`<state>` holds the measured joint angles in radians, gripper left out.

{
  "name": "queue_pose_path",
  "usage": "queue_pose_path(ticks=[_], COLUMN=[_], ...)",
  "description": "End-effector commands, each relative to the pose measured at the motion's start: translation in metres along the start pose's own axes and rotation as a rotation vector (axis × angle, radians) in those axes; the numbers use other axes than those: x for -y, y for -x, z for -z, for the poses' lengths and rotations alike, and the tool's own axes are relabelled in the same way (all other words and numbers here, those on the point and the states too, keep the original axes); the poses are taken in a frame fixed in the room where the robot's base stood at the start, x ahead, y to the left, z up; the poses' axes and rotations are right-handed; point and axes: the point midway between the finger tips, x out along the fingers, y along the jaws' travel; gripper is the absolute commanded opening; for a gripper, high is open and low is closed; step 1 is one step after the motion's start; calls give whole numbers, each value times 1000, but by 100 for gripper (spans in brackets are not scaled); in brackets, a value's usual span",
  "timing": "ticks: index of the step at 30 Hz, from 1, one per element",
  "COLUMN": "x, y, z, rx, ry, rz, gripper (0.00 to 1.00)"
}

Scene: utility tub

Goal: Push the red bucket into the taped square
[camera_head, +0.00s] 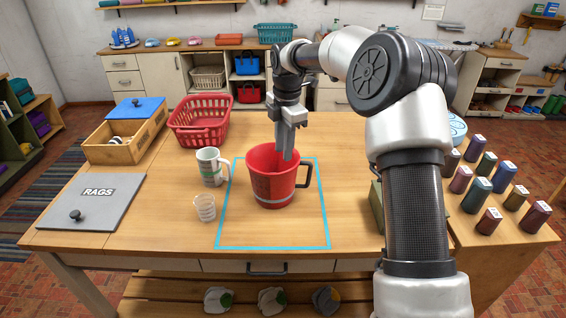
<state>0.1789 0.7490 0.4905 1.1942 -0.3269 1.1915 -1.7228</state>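The red bucket (272,188) stands upright on the wooden table, with a dark handle on its right side and a grey band around it. The taped square (272,248) is a light blue outline on the tabletop. The bucket's base appears to be inside it, in the back half, with bare wood in front. My gripper (286,152) points down at the bucket's mouth, its fingertips showing against the inner wall. I cannot tell whether they touch the bucket, and the finger gap is not clear from this angle.
A white mug (210,168) and a clear cup (205,208) stand just left of the square. A red basket (200,120) and a wooden box (125,140) are behind left, a RAGS lid (92,202) front left. Several dark jars (476,195) stand right, beyond my arm.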

Motion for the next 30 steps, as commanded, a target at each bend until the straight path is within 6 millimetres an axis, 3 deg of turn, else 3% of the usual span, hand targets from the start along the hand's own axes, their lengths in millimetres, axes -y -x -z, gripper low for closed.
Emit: queue_pose_path(ticks=[4, 17, 20, 25, 30], x=[0, 1, 6, 41, 108], y=[16, 20, 32, 86, 141], z=[0, 0, 4, 19, 37], rx=[1, 1, 17, 88, 144], ry=[1, -1, -35, -253, -622], rz=[-1, 1, -6, -46, -131], gripper=[25, 25, 25, 25, 25])
